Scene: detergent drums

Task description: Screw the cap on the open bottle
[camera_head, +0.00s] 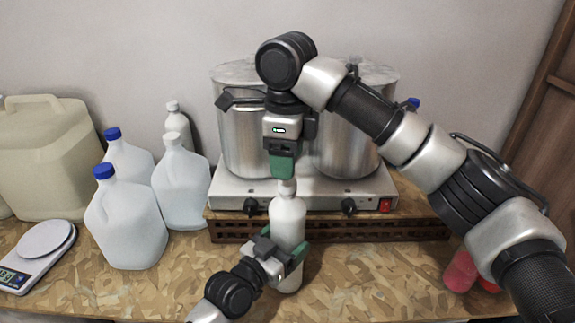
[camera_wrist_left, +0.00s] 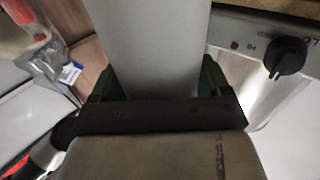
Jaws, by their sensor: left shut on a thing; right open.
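A tall white bottle (camera_head: 289,220) stands upright on the patterned counter in front of the stove. My left gripper (camera_head: 283,254) is shut around its lower body from the left. In the left wrist view the bottle (camera_wrist_left: 150,40) fills the middle as a pale grey column between the green fingers. My right gripper (camera_head: 284,168) points straight down from above, its green fingers at the top of the bottle's neck. It is open. The fingers hide part of the bottle top, and I cannot tell whether a white cap sits there.
A stove (camera_head: 310,193) with two steel pots stands behind on a brown rack (camera_head: 235,230). At left are jugs with blue caps (camera_head: 125,225), a capless-looking jug (camera_head: 182,190), a beige canister (camera_head: 50,155) and a scale (camera_head: 42,250). A pink object (camera_head: 461,270) is at right.

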